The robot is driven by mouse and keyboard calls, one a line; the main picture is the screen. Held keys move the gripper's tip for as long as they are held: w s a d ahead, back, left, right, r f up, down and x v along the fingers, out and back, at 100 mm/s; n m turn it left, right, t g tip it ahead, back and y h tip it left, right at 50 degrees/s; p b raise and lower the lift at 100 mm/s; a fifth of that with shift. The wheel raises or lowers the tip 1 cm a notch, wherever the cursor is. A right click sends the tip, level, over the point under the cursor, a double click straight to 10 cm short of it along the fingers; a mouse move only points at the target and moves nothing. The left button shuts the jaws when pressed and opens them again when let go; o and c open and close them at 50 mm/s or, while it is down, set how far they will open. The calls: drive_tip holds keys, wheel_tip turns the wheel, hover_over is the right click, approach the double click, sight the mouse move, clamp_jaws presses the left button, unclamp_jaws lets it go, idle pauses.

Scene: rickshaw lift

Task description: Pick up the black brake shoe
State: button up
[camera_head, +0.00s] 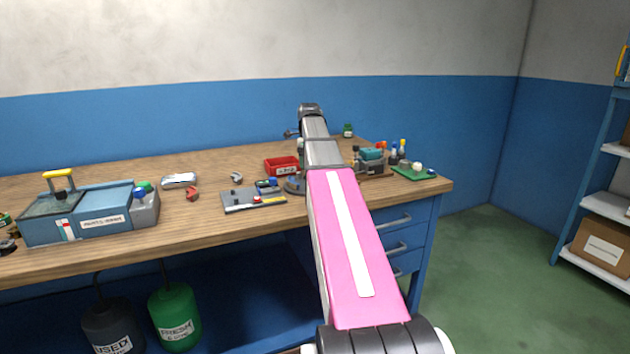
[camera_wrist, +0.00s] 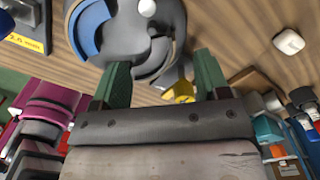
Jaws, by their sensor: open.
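I cannot clearly make out a black brake shoe. In the wrist view, a round grey fixture (camera_wrist: 125,35) carries a blue crescent (camera_wrist: 88,28) on its left. A dark grey curved edge (camera_wrist: 152,68) runs along its lower side; I cannot tell whether this is the shoe. My gripper (camera_wrist: 158,75) is open, its two green fingers apart and nothing seen held between them. The fixture lies just beyond the fingertips. In the head view, my arm hides part of this fixture (camera_head: 294,185).
A red curved piece (camera_head: 192,193) and a grey curved piece (camera_head: 236,177) lie on the wooden bench (camera_head: 120,180). A red bin (camera_head: 282,166), a grey tray (camera_head: 240,203) and a blue washer box (camera_head: 90,210) also stand there. A yellow piece (camera_wrist: 180,91) is near my fingers.

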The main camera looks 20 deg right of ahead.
drive_tip(key=shift+f, duration=2.55)
drive_tip(key=c, duration=1.2)
